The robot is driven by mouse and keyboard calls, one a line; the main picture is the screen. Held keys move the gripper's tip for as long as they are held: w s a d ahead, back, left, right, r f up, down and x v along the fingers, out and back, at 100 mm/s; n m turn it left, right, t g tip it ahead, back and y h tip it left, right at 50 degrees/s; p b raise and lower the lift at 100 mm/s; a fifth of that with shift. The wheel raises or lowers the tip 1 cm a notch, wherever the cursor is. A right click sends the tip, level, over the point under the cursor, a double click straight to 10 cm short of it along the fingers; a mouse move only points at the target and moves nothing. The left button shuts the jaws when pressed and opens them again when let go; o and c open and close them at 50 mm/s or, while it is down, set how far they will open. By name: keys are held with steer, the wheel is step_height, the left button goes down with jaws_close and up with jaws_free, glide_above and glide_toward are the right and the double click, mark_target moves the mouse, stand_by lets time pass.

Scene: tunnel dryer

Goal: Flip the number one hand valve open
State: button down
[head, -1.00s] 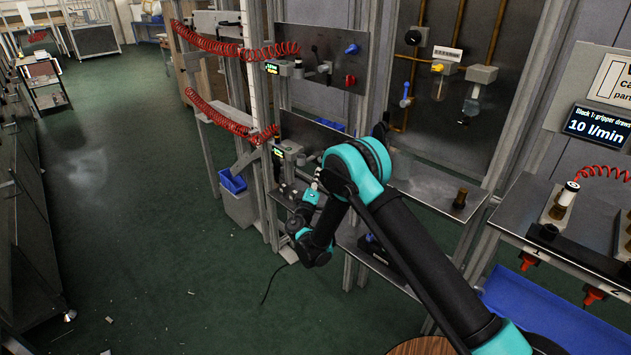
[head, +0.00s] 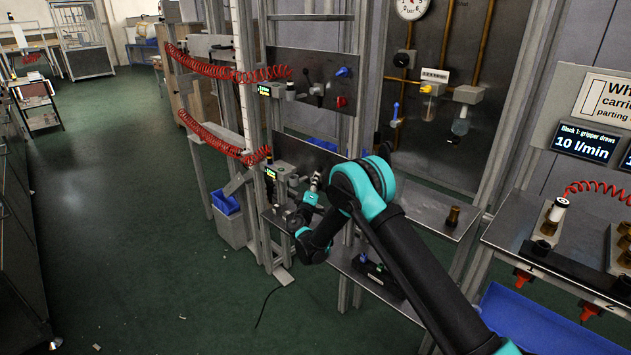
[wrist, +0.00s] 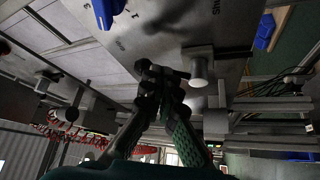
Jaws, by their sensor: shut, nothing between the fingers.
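Two red handles hang under the right bench in the head view. The left one (head: 524,277) sits by a small mark that looks like "1", the right one (head: 589,312) by a "2". I cannot tell for certain that the left one is the number one hand valve. My gripper (head: 316,182) is well left of both, at the lower panel by the metal upright, partly hidden by my arm. In the wrist view my gripper (wrist: 165,78) is shut and empty. A round metal fitting (wrist: 198,68) appears just right of its fingertips; contact is unclear.
A panel (head: 315,70) with a blue knob (head: 344,72) and a red knob (head: 341,101) stands above my gripper. Red coiled hoses (head: 215,70) hang left of it. A steel shelf (head: 425,205) holds a brown bottle. Green floor at left is mostly clear.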

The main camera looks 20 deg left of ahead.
steer(key=shift+w+a+r+n+g, duration=0.1)
steer(key=shift+a+r+n+g, duration=0.25)
steer(key=shift+n, duration=0.55)
steer(key=a+n+g, duration=0.1)
steer(key=n, duration=0.1)
steer(key=w+a+r+n+g, duration=0.1)
steer(key=n+g, duration=0.1)
steer(key=a+n+g, duration=0.1)
steer(key=n, duration=0.2)
steer(key=shift+w+a+r+g, duration=0.15)
steer(key=shift+w+r+g, duration=0.05)
steer(key=shift+g, duration=0.15)
steer(key=v, duration=1.2)
steer(key=shift+a, duration=0.1)
